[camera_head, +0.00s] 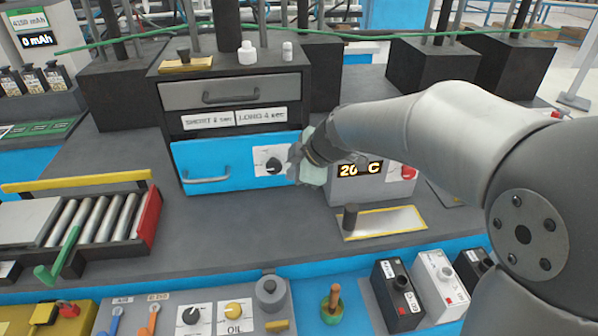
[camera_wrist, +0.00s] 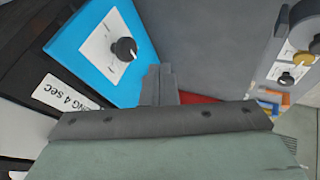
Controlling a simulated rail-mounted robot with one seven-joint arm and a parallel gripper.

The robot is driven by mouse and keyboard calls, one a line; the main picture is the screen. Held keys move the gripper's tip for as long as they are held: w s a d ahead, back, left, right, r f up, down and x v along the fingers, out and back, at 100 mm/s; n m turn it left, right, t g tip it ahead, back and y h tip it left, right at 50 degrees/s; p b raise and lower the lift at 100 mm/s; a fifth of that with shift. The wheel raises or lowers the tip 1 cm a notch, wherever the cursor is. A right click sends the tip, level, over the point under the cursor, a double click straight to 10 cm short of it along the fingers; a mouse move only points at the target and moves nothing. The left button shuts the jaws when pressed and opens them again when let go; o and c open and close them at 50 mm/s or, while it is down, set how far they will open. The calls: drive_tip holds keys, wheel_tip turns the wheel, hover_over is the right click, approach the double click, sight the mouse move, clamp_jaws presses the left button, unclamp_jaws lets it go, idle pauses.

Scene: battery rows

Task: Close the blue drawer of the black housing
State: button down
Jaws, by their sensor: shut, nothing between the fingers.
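The black housing (camera_head: 160,113) stands on the grey bench, with a grey drawer on top and the blue drawer (camera_head: 225,148) below. The blue front has a handle at its lower left and a white dial plate with a black knob (camera_head: 272,165) at its right. I cannot tell how far the front stands out from the housing. My gripper (camera_head: 297,160) is shut and empty at the right end of the blue front. In the wrist view the shut fingers (camera_wrist: 159,85) lie just beside the blue panel (camera_wrist: 75,50); contact is unclear.
A temperature box (camera_head: 372,172) stands right behind my gripper. A yellow-edged plate with a dark post (camera_head: 350,215) lies in front of it. A roller tray (camera_head: 95,220) is at the left. Bench before the drawer is clear.

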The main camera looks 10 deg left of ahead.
drive_tip(key=d+r, duration=0.1)
drive_tip(key=r, duration=0.1)
drive_tip(key=n+t+h+p, duration=0.3)
drive_tip(key=n+t+h, duration=0.1)
drive_tip(key=n, duration=1.5)
approach(216, 157)
wheel_tip(216, 157, down, 3)
drive_tip(key=s+d, duration=0.1)
drive_tip(key=s, duration=0.2)
drive_tip(key=x, duration=0.4)
drive_tip(key=p+x, duration=0.1)
drive_tip(key=x, duration=0.4)
drive_tip(key=shift+w+a, duration=0.15)
drive_tip(key=shift+w, duration=0.3)
drive_tip(key=shift+r, duration=0.1)
drive_tip(key=shift+w+a+r+p, duration=0.15)
drive_tip(key=shift+w+p, duration=0.15)
drive_tip(key=shift+p, duration=0.3)
drive_tip(key=w+p, duration=0.1)
drive_tip(key=w+a+p, duration=0.1)
drive_tip(key=w, duration=0.1)
drive_tip(key=shift+w+p, duration=0.35)
drive_tip(key=shift+p, duration=0.05)
drive_tip(key=shift+r, duration=0.15)
